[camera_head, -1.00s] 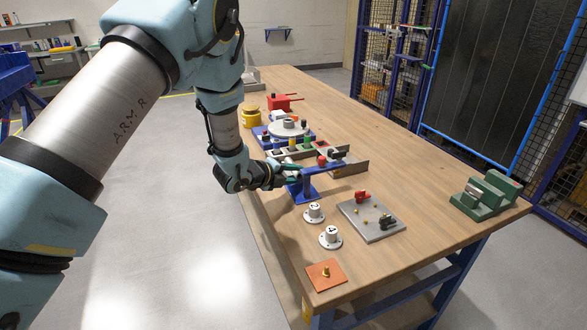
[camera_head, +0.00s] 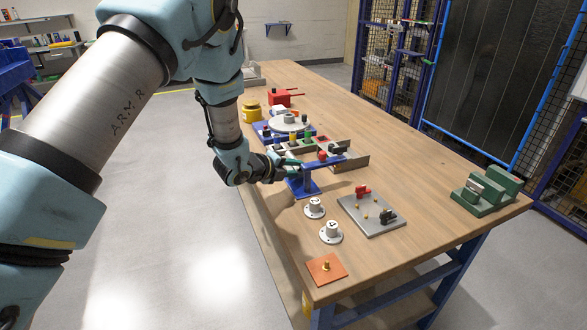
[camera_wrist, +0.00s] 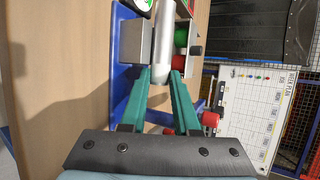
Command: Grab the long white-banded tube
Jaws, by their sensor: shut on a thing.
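A pale grey-white tube (camera_wrist: 163,42) stretches away from me at the top middle of the wrist view. Its near end lies between the green fingers of my gripper (camera_wrist: 161,76), which is shut on it. I cannot make out a separate band on it. In the head view my gripper (camera_head: 288,164) is beside the blue stand (camera_head: 306,182) on the workbench, and the tube cannot be told apart there.
On the workbench (camera_head: 420,180) are a round turntable (camera_head: 290,121), a grey plate (camera_head: 360,211), two white flanged pieces, and a green vise (camera_head: 487,192). The right middle is clear.

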